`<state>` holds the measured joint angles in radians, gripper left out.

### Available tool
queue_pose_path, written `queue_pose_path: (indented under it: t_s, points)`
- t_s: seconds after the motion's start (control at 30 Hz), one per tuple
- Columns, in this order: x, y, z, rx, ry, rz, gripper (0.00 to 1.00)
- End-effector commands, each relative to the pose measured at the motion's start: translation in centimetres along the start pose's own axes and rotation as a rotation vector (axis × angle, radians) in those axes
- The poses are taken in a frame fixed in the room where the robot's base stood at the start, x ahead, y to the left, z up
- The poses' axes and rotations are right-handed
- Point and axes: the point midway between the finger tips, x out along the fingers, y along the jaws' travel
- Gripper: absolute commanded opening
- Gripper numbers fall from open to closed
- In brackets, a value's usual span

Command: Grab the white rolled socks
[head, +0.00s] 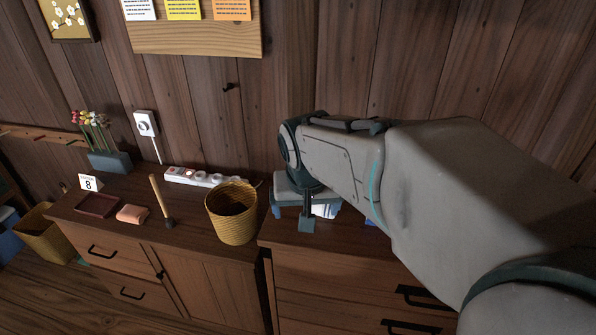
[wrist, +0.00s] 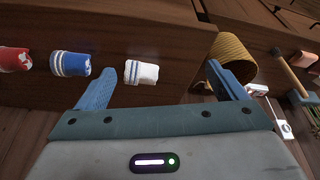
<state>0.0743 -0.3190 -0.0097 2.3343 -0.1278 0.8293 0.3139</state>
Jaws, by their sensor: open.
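The white rolled socks (wrist: 142,73), with blue stripes at one end, lie on the wooden cabinet top in the wrist view. They are between the lines of my two fingers, nearer the left finger, and beyond the fingertips. My gripper (wrist: 160,67) is open and empty, with its fingers apart. In the head view my gripper (head: 292,216) is above the right cabinet, beside the basket. A white bundle with blue marks (head: 326,210) shows partly behind it, and my arm hides much of that cabinet top.
Blue rolled socks (wrist: 70,64) and red rolled socks (wrist: 15,60) lie in a row left of the white ones in the wrist view. A yellow woven basket (head: 232,214) stands close to my gripper. A power strip (head: 207,177) lies along the wall.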

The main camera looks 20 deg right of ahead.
Motion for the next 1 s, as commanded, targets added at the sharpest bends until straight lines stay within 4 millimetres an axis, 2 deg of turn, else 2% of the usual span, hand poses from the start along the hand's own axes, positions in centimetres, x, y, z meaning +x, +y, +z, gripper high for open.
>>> queue_pose_path:
  t_s: [0.03,0.1,0.2,0.3,0.43,0.7,1.0]
  points:
    - [0.5,0.9,-2.0,0.071,0.010,0.025,0.91]
    - [0.9,2.0,-4.3,0.160,0.031,0.053,0.91]
    - [1.5,3.3,-6.8,0.254,0.056,0.082,0.91]
    - [2.0,4.0,-8.0,0.304,0.070,0.096,0.91]
    - [3.7,4.2,-8.5,0.319,0.072,0.100,0.91]
    - [8.8,4.6,-8.7,0.313,0.071,0.098,0.91]
    - [10.8,4.7,-8.9,0.311,0.073,0.097,0.91]
